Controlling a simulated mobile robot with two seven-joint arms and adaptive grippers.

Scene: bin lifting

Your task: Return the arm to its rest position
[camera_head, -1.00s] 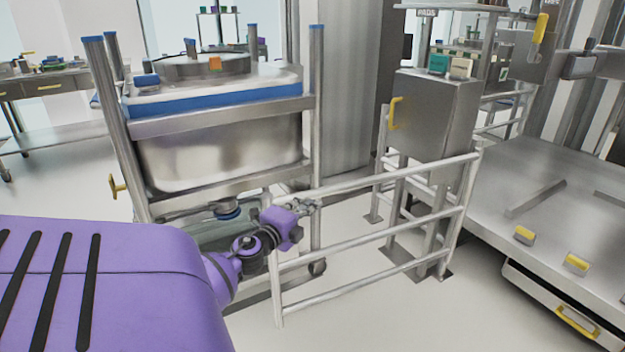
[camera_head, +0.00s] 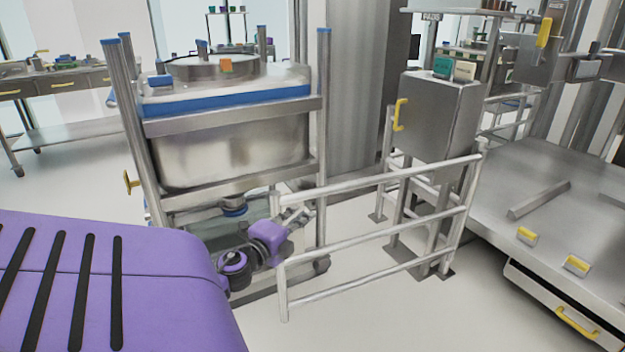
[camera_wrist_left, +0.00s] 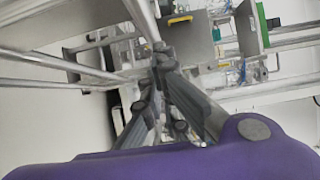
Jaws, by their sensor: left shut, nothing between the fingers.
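My left arm's purple wrist shows low in the middle of the head view, beyond my purple body. My left gripper (camera_head: 302,214) is at its end, small, beside the metal railing and in front of the steel vessel's stand. In the left wrist view the gripper's dark fingers (camera_wrist_left: 160,62) come together at the tips, with nothing between them. Much of the left arm is hidden behind my body in the head view. My right gripper shows in neither view.
A steel bin (camera_head: 230,150) with a blue rim sits in a metal frame behind the gripper. A metal railing (camera_head: 385,232) stands close to its right. A grey cabinet (camera_head: 437,118) with a yellow handle and a low steel platform (camera_head: 560,215) lie further right.

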